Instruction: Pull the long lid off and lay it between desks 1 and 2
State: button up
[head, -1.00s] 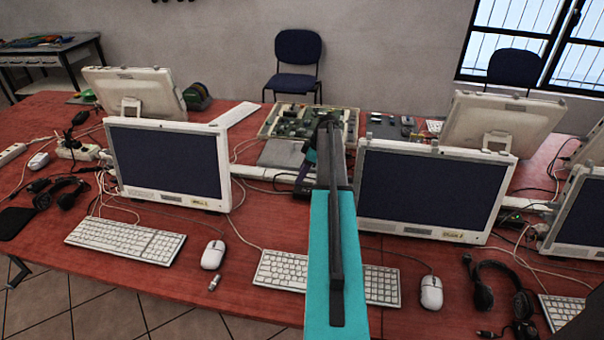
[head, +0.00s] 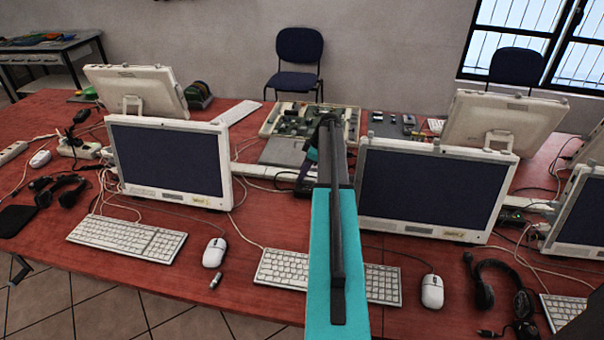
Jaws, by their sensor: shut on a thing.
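The long lid (head: 262,171) shows as a white strip on the cable channel that runs across the red desks, behind the keyboards, from the left monitor toward the middle. My gripper (head: 307,180) is at the strip's visible right end, mostly hidden behind my own teal and black arm. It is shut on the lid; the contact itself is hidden. I cannot tell whether the lid is lifted there. More white channel (head: 526,205) shows right of the right front monitor.
The left monitor (head: 170,162) and right monitor (head: 432,192) stand on either side of my arm. A keyboard (head: 280,268) lies partly under my arm's view. Loose cables cross the red desk. An open circuit-board box (head: 300,118) sits behind.

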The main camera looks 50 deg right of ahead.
jog(key=shift+r, duration=0.2)
jog(key=shift+r+p, duration=0.7)
jog(key=shift+r, duration=1.3)
jog(key=shift+r, duration=0.1)
